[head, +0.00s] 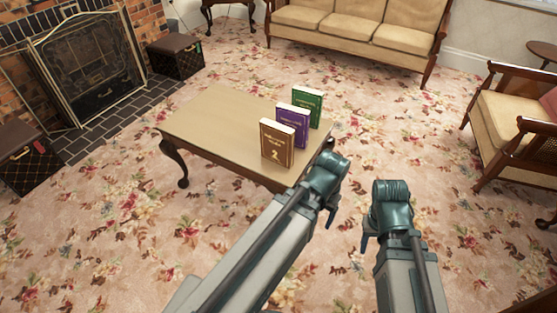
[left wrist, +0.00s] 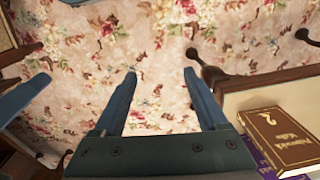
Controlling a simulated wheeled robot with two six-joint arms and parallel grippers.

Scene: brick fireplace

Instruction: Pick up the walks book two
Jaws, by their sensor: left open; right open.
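The walks book two is the brown book (head: 277,145) with a gold 2, standing upright near the table's right front edge. The left wrist view shows this brown book (left wrist: 282,138) at the lower right, outside the jaws. My left gripper (head: 331,210) hangs beside the table's right corner, to the right of the book. In the left wrist view my left gripper (left wrist: 160,74) is open and empty, with carpet beyond its fingers. My right gripper (head: 364,240) is open and empty over the carpet, farther right.
A purple book (head: 293,126) and a green book (head: 307,108) stand behind the brown one on the wooden table (head: 215,115). The table's left half is bare. A fireplace screen (head: 88,65), a sofa (head: 355,28) and an armchair (head: 510,115) stand around open carpet.

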